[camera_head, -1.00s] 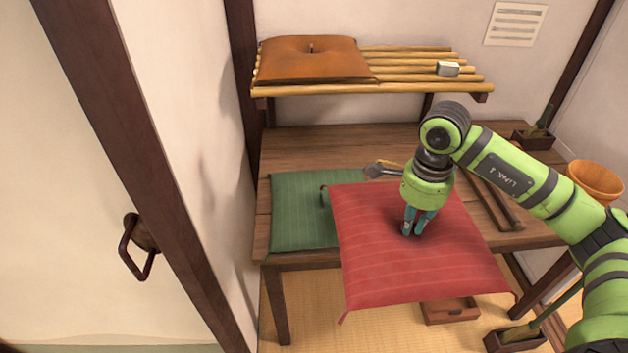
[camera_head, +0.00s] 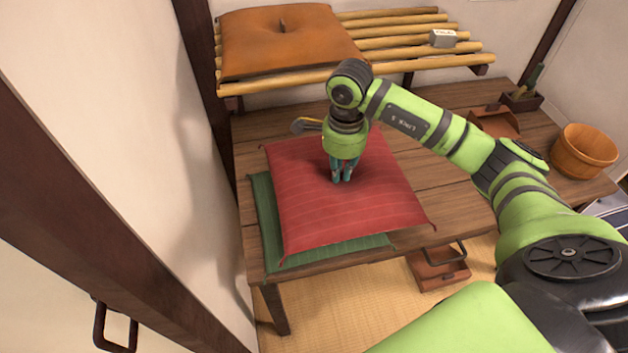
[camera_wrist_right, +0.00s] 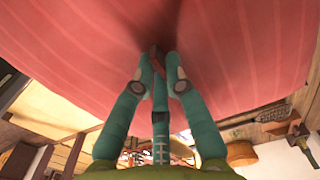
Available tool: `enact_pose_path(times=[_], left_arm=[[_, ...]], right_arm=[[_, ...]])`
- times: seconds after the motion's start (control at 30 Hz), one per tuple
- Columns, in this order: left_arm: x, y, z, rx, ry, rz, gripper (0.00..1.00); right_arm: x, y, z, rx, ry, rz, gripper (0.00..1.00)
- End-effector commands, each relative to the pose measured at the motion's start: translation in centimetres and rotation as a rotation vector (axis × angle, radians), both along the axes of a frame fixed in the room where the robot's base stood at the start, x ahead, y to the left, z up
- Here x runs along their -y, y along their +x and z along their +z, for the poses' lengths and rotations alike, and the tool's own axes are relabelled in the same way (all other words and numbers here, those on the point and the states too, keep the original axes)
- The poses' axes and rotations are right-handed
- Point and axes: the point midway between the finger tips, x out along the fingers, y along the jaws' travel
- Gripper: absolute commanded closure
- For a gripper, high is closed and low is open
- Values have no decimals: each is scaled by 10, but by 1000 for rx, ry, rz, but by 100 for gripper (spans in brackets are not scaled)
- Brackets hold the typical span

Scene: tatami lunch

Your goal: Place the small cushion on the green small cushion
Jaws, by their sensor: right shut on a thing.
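The red cushion (camera_head: 300,200) is over the green cushion (camera_head: 265,225) on the wooden table, covering most of it; green shows along its left and front edges. I cannot tell whether the two touch. My right gripper (camera_head: 342,180) points down and is shut on the middle of the red cushion. In the right wrist view the right gripper's fingers (camera_wrist_right: 159,75) meet at a small tab on the red cushion (camera_wrist_right: 80,50), which fills the upper picture. My left gripper is not in view.
A bamboo shelf (camera_head: 400,45) above the table holds an orange-brown cushion (camera_head: 285,40) and a small grey box (camera_head: 443,38). A wooden bucket (camera_head: 582,150) stands at the table's right. A dustpan-like tray (camera_head: 440,268) is on the floor. A wall is close on the left.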

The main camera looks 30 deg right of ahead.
Motion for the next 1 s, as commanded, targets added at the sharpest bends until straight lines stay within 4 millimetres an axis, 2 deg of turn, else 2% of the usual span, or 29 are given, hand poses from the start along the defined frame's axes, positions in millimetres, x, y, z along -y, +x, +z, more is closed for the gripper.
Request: enact_pose_path(times=[0.03, 0.1, 0.3, 0.43, 0.7, 1.0], left_arm=[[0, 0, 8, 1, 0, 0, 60], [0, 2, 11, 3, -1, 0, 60], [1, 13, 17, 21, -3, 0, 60], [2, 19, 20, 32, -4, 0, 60], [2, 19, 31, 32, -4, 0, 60], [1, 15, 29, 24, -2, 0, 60]], right_arm=[[-11, 8, -3, -1, 5, 2, 100], [-21, 18, -12, -1, 4, -1, 100], [-39, 36, -29, 1, 1, -1, 100], [-41, 39, -37, 0, -1, -1, 100], [-41, 39, -70, 2, 0, -2, 100], [-40, 39, -74, 4, -1, -1, 100]])
